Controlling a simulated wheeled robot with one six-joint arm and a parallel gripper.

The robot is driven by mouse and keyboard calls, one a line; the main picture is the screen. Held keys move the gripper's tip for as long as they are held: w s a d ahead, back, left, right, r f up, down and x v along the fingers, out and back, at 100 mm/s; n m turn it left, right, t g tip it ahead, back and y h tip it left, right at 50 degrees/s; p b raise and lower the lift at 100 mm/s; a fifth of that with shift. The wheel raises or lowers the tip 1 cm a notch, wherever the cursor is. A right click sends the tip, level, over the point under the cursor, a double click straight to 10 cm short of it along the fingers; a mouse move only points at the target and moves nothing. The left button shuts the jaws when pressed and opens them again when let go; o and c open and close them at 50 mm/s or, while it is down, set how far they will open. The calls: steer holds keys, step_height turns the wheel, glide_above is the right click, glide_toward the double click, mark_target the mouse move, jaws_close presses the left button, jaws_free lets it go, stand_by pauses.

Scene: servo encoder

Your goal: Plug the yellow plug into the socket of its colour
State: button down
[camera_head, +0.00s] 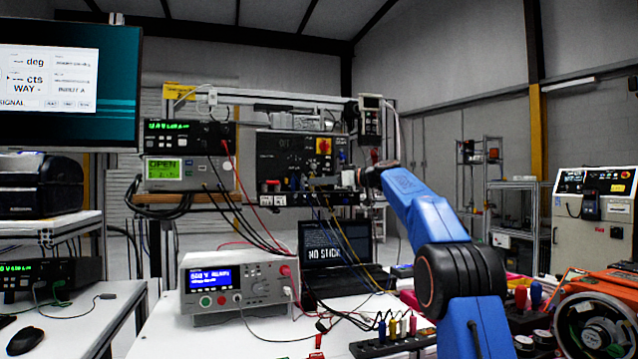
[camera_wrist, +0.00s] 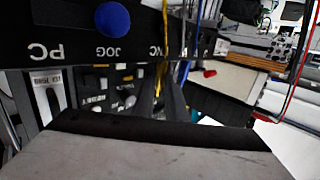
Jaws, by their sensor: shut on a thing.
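My gripper (camera_wrist: 160,88) shows in the wrist view with its dark fingers closed together. A yellow plug with its lead (camera_wrist: 163,62) is at the fingertips, and the fingers mostly hide it. In the head view my gripper (camera_head: 322,181) reaches left to the lower front of the black panel (camera_head: 280,150). A yellow lead (camera_head: 343,232) hangs down from there. The panel's lower strip (camera_wrist: 75,47) carries upside-down lettering and a blue round part (camera_wrist: 112,19) in the wrist view. The yellow socket is not clear, and I cannot tell whether the plug is in it.
A bench supply (camera_head: 237,283) and a laptop (camera_head: 335,242) stand below on the white bench. A black strip (camera_head: 385,345) with several coloured plugs lies at the front. Several cables hang in front of the panel. A stack of instruments (camera_head: 187,155) stands left of the panel.

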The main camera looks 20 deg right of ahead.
steer(key=shift+f, duration=0.1)
steer(key=c, duration=1.7)
jaws_free()
steer(key=shift+r, duration=3.5)
